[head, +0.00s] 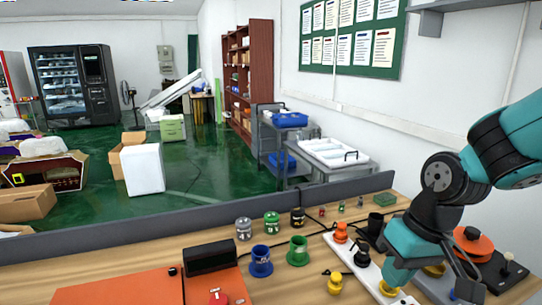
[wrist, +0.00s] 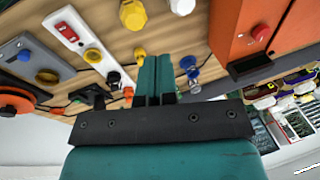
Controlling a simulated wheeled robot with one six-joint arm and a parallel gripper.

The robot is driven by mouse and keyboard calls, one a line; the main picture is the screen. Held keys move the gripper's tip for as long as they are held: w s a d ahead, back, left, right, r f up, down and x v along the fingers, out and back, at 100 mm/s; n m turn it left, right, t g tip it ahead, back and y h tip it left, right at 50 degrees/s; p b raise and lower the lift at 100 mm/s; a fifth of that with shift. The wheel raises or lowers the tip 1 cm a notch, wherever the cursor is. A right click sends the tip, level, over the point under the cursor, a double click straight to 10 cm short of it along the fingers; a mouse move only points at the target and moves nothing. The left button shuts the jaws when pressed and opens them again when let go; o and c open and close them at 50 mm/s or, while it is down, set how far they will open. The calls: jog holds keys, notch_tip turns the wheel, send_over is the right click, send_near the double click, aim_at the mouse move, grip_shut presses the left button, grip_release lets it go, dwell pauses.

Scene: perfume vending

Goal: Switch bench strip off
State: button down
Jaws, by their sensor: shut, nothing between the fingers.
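The bench strip is a white power strip (head: 345,252) on the wooden bench, with orange, black and yellow plugs along it. In the head view my arm covers its near end. In the wrist view the strip (wrist: 88,38) is at the upper left, with a red rocker switch (wrist: 67,32) on its end. Whether the switch is lit is unclear. My gripper (wrist: 152,58) is shut and empty, its two teal fingers together. In the wrist view the fingertips appear right of the strip and apart from the switch. In the head view the fingertips cannot be made out.
A grey panel (wrist: 33,62) with a blue button lies beside the strip. Yellow knobs (wrist: 132,14), a blue cup (head: 261,262) and a green cup (head: 298,252) stand on the bench. A grey partition (head: 180,218) edges the bench.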

jog(key=s+a+r+n, duration=0.2)
jog(key=s, duration=0.4)
jog(key=s+a+r+n+y+b, duration=0.1)
jog(key=s+a+r+n, duration=0.1)
jog(key=s, duration=0.5)
jog(key=shift+s+a+r+g, duration=0.2)
jog(key=shift+a+r+g, duration=0.1)
jog(key=shift+a+r, duration=0.4)
jog(key=shift+w+f, duration=0.1)
